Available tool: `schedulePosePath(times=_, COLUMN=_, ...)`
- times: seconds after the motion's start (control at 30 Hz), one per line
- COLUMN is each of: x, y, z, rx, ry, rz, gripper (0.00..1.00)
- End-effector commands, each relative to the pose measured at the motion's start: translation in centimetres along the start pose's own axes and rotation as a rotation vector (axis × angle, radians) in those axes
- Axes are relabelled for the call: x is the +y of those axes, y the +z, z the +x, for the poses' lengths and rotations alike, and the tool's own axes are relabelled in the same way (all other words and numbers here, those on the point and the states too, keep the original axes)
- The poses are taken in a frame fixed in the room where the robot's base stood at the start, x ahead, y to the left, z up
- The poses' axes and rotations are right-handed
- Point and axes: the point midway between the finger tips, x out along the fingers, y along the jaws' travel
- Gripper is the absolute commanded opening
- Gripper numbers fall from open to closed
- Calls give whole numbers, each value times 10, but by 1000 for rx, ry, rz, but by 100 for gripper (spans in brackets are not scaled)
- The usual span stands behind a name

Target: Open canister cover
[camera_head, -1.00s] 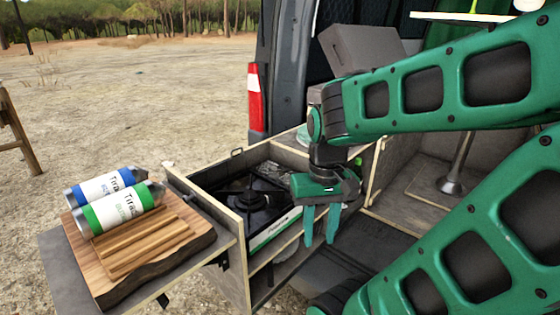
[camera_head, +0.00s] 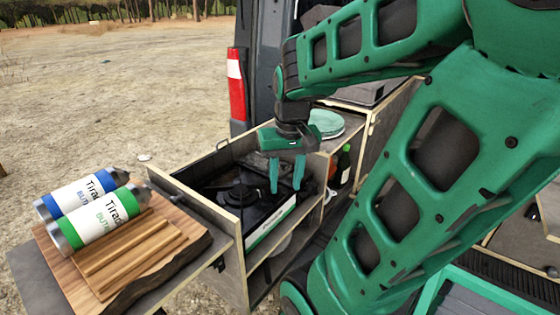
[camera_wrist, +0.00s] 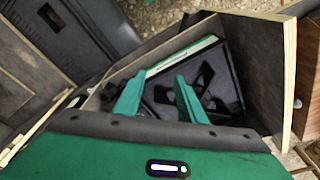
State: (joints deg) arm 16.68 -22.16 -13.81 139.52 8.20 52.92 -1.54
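Two canisters lie side by side on a wooden board (camera_head: 150,285) at the left of the head view. One canister has a blue band (camera_head: 85,192), the other a green band (camera_head: 98,220); both have white labels and grey ends. I cannot tell which part of them is a cover. My gripper (camera_head: 287,190) hangs over the right side of the drawer with the stove, fingers pointing down, apart from the canisters. Its fingers are open with nothing between them, as the wrist view (camera_wrist: 158,92) also shows. No canister shows in the wrist view.
The pulled-out drawer (camera_head: 190,205) holds a black gas stove (camera_head: 238,195) and stands between my gripper and the board. Open ground lies at the upper left.

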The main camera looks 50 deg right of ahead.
Motion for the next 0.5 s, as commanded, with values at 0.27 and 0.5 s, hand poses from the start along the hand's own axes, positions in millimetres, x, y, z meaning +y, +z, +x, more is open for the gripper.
schedulePosePath(times=0.27, x=36, y=-131, z=-16, rx=209, ry=29, rz=76, gripper=37)
schedulePosePath(times=0.5, x=43, y=-158, z=-8, rx=249, ry=36, rz=85, gripper=37)
